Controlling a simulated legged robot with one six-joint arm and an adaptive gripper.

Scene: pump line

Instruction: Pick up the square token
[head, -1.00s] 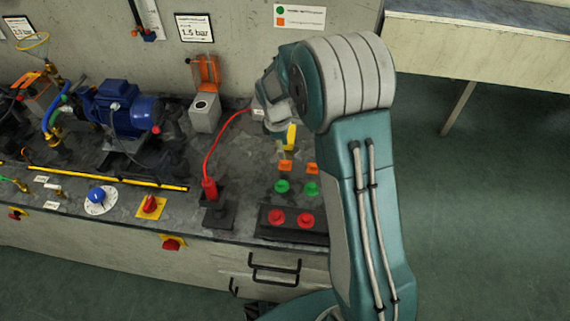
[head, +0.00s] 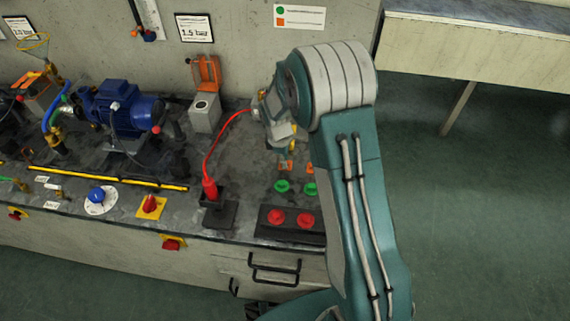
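Two small orange square tokens lie on the grey bench top, a left one (head: 284,168) and a right one (head: 310,168). My gripper (head: 289,160) points down at the left orange token and partly covers it. The fingers are small and overlap the token in this view, so I cannot tell whether they touch it or how far they are open. Two green round tokens, left (head: 282,186) and right (head: 311,188), lie just in front of the orange ones.
A black box with red buttons (head: 277,217) sits at the bench's front edge. A red plug with a cable (head: 210,189) stands left of the tokens. A grey box with an open orange lid (head: 204,112) and a blue pump (head: 122,108) are farther left.

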